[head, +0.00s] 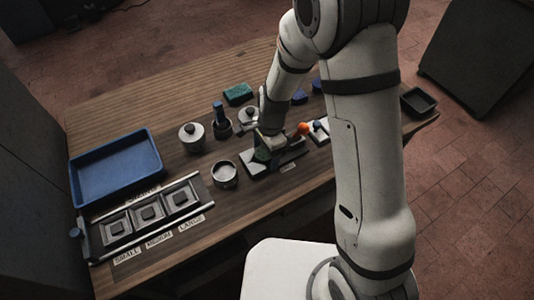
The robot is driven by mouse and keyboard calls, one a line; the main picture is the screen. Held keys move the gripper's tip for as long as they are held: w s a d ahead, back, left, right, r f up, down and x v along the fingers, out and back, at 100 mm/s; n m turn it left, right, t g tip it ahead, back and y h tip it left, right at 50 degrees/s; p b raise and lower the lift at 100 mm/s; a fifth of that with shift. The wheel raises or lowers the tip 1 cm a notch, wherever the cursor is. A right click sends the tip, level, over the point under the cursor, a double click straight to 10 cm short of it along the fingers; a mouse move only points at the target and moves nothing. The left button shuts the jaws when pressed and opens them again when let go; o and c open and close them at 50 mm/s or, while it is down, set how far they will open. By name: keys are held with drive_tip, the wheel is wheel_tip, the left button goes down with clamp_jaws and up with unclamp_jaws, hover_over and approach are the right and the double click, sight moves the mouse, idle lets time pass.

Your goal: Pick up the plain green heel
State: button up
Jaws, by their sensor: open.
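A small green piece (262,155) shows at the press, directly below my gripper (268,141). It looks like the green heel, but it is partly hidden and too small to tell whether it is plain. My gripper points down over the press (287,158), which has a dark base and an orange-red knob (303,129). The jaws are open, close to the green piece; I cannot tell whether they touch it. A larger green block (238,93) lies further back on the wooden table (165,85).
A blue tray (117,168) is at the left, behind a rack marked small, medium and large (150,212). A lidded pot (192,136), an open cup (224,174) and a dark-handled tool (220,120) stand near the press. Blue pieces (299,97) lie behind my arm.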

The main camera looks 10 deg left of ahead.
drive_tip(key=shift+w, duration=0.1)
drive_tip(key=c, duration=1.1)
